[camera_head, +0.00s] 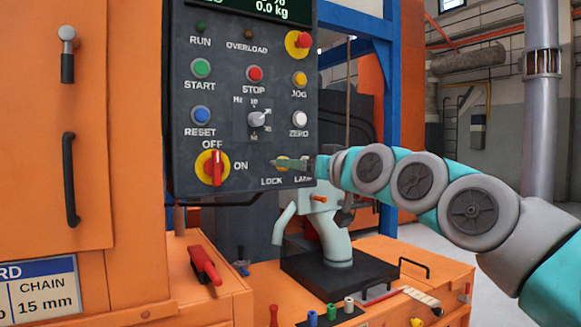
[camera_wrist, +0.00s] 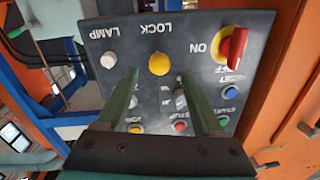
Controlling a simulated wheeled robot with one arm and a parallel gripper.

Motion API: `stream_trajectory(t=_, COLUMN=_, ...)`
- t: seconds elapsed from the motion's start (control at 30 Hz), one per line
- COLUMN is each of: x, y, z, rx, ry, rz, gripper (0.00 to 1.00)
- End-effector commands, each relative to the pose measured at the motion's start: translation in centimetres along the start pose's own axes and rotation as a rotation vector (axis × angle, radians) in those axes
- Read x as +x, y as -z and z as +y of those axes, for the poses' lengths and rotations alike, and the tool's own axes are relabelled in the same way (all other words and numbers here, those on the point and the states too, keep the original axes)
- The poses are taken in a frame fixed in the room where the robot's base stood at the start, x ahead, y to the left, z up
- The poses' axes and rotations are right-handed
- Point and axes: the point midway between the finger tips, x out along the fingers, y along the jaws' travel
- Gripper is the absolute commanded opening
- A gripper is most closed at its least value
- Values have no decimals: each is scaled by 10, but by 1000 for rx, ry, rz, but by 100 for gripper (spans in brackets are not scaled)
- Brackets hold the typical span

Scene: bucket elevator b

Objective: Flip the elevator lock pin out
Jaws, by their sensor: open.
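A round yellow knob (camera_wrist: 158,63) sits beside the LOCK label on the dark control panel (camera_head: 225,110). It is the only part marked LOCK, and I cannot tell whether it is the pin itself. In the head view it is mostly hidden behind my gripper (camera_head: 280,163), which reaches in from the right to the panel's lower edge. In the wrist view, which shows the panel upside down, my gripper (camera_wrist: 159,80) is open. Its two green fingers point towards the panel, one on either side of the knob in the picture. I see nothing between them, and contact is unclear.
A red-and-yellow OFF/ON switch (camera_head: 214,168) is left of the knob. A white lamp (camera_wrist: 108,60) is on its other side. Coloured buttons and a dial (camera_head: 257,118) are above. Below stand a pale pump-like fixture (camera_head: 330,235) and a red handle (camera_head: 205,265) on orange cabinets.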

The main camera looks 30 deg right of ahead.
Motion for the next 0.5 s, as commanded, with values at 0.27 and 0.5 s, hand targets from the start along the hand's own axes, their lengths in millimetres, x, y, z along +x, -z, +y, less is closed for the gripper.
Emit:
stream_trajectory(t=0.27, x=-35, y=0, z=0, rx=1, ry=0, rz=2, gripper=69)
stream_trajectory(t=0.5, x=-38, y=0, z=0, rx=1, ry=0, rz=0, gripper=69)
